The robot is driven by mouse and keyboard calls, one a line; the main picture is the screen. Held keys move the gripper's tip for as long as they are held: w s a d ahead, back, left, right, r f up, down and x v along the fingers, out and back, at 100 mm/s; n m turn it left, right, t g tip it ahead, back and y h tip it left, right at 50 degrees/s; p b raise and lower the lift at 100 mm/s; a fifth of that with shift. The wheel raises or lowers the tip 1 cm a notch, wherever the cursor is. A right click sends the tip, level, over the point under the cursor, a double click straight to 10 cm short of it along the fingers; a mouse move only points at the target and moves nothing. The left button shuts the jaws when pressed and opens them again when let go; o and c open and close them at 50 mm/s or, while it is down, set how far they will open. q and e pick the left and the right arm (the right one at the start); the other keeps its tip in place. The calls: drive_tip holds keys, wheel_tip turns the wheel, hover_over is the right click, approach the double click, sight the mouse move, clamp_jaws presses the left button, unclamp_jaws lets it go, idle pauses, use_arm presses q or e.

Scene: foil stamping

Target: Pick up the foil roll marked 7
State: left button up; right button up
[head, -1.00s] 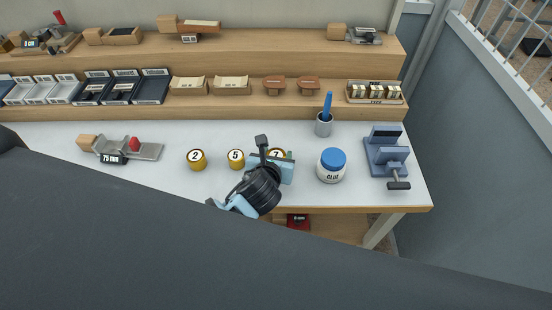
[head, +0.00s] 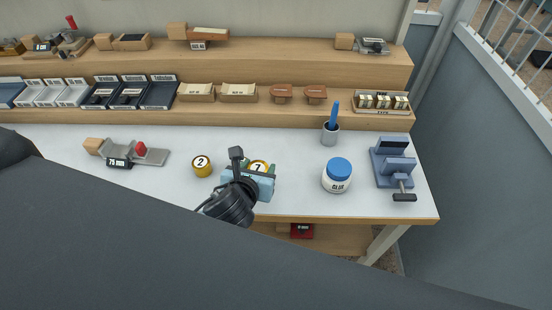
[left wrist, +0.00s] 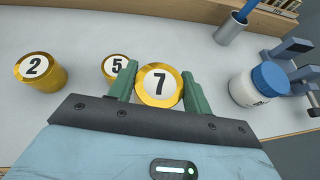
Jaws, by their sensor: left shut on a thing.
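The foil roll marked 7 (left wrist: 159,84) is a gold cylinder with a white top, seen between the green fingers of my left gripper (left wrist: 160,90) in the left wrist view. My left gripper is shut on it, a finger on each side. In the head view the roll (head: 259,166) shows partly behind the gripper (head: 255,173); I cannot tell if it is clear of the table. The roll marked 5 (left wrist: 116,66) is just left of it in the left wrist view and hidden in the head view. The roll marked 2 (head: 201,166) stands farther left. My right gripper is not in view.
A glue jar (head: 337,176) with a blue lid stands right of the gripper. Beyond it are a grey cup (head: 330,136) with a blue tool and a blue-grey press (head: 394,164). A 75 mm tool (head: 127,155) lies at left. Shelves (head: 330,113) run along the back.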

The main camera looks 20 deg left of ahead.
use_arm(q)
drive_tip(key=s+a, duration=0.1)
drive_tip(key=s, duration=0.1)
drive_tip(key=s+a, duration=0.3)
drive_tip(key=s, duration=0.2)
drive_tip(key=shift+s+a+r, duration=0.1)
drive_tip(key=shift+a+r, duration=0.3)
